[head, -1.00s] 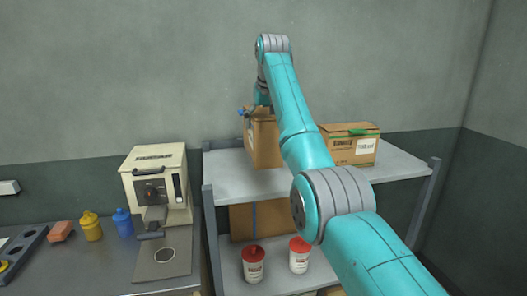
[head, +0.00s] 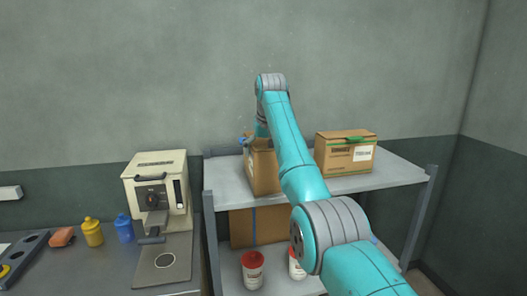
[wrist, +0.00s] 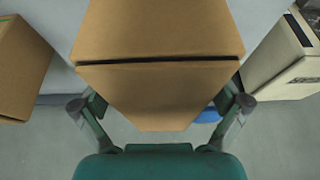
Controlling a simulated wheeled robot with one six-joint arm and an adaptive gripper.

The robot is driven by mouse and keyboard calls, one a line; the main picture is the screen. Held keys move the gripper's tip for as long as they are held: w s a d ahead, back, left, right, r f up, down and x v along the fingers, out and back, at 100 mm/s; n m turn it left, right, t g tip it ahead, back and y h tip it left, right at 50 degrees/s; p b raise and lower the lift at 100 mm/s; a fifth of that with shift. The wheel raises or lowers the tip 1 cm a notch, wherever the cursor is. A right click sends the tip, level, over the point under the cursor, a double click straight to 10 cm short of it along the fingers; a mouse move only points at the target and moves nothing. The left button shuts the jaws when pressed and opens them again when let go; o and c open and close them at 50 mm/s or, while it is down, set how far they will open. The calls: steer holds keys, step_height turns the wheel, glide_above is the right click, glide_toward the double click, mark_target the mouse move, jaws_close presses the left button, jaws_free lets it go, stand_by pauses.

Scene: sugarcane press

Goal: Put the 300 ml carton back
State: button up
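A brown carton (head: 262,172) is at the left part of the upper shelf board (head: 230,178). Its size label does not show, and my arm covers its right side. My gripper (head: 248,139) is at its top. In the wrist view the fingers of my gripper (wrist: 160,104) are on either side of the carton (wrist: 160,30), closed on it. The carton looks upright and at or just above the board; I cannot tell whether it touches.
A second carton (head: 345,158) with green tape and a white label stands right on the same board. A cream press (head: 158,190) stands left, near yellow (head: 92,232) and blue (head: 124,228) bottles.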

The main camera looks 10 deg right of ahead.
steer(key=v, duration=1.2)
steer(key=shift+r, duration=0.2)
